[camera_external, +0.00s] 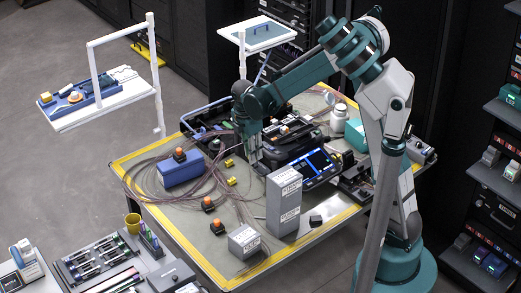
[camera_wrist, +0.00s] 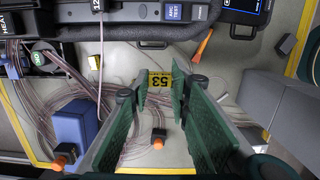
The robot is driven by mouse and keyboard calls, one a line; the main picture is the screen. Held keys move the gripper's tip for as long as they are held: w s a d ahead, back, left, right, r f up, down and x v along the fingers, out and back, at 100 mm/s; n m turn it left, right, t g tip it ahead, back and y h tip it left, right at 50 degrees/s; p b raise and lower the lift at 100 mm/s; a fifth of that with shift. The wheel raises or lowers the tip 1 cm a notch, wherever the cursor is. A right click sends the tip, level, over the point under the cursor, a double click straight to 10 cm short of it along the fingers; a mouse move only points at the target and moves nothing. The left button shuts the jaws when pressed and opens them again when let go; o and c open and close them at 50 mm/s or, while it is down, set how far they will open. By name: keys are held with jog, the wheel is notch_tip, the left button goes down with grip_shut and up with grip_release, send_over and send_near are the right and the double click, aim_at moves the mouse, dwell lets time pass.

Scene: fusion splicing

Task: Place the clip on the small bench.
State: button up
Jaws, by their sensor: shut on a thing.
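The yellow clip (camera_wrist: 160,79), marked "53", sits between the fingertips of my gripper (camera_wrist: 161,92) in the wrist view. The two green fingers stand on either side of it and are shut on it. In the external view my gripper (camera_external: 256,162) points down over the middle of the worktable, beside the black splicing machine; the clip in it cannot be made out there. Two other yellow pieces, an upper one (camera_external: 229,162) and a lower one (camera_external: 231,181), lie to its left. I cannot tell for sure which thing is the small bench.
A blue block (camera_external: 182,172), orange-topped pieces (camera_external: 208,203) and loose fibres lie on the left of the worktable. Grey boxes (camera_external: 284,205) stand near its front. The splicing machine's screen (camera_external: 319,160) is right of my gripper. A white raised shelf (camera_external: 128,93) is at far left.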

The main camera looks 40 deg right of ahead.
jog(key=w+a+r+n, duration=0.2)
jog(key=w+a+n, duration=0.1)
jog(key=a, duration=0.6)
jog(key=n+t+y+p, duration=0.1)
jog(key=n, duration=1.4)
send_over(128, 265)
jog(key=shift+f, duration=2.45)
jog(key=shift+f, duration=3.1)
